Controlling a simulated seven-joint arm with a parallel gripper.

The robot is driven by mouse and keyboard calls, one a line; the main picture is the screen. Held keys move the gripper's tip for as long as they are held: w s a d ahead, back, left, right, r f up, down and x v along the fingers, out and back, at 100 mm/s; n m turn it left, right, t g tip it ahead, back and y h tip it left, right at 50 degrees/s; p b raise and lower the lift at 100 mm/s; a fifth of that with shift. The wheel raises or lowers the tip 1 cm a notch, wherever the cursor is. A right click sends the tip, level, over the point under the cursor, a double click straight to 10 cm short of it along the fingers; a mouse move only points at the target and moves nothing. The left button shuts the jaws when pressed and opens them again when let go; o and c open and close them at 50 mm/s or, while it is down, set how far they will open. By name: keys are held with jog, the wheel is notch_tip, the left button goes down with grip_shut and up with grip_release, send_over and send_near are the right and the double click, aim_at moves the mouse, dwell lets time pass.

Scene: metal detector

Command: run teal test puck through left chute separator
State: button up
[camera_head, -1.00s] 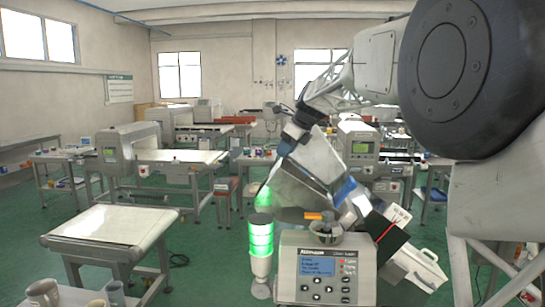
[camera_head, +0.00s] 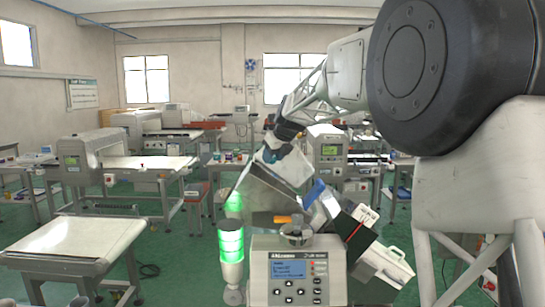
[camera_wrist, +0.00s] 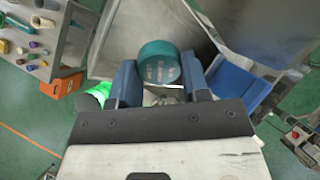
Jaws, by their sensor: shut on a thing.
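The teal test puck (camera_wrist: 158,64) has printed text on its face and sits between the blue fingers of my gripper (camera_wrist: 160,75) in the wrist view. The fingers are shut on it. Grey sheet-metal walls (camera_wrist: 262,28) of the separator lie just past the puck. A blue part (camera_wrist: 240,82) shows to its right. In the head view the separator has a tilted metal chute (camera_head: 262,197), a blue part (camera_head: 318,192) and a control box with a lit screen (camera_head: 290,270).
A green-lit beacon (camera_head: 231,246) stands left of the control box. A small grey cup (camera_head: 297,236) sits on top of the box. A table with several coloured pieces (camera_wrist: 28,72) and an orange box (camera_wrist: 62,84) is at the wrist view's left. Other machines stand behind.

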aim_at(273, 163)
jog(key=shift+f, duration=0.1)
jog(key=shift+f, duration=1.9)
jog(key=o, duration=1)
jog(key=shift+s+r, duration=0.1)
jog(key=shift+r, duration=0.05)
jog(key=shift+v, duration=3.7)
jog(key=shift+d, duration=0.1)
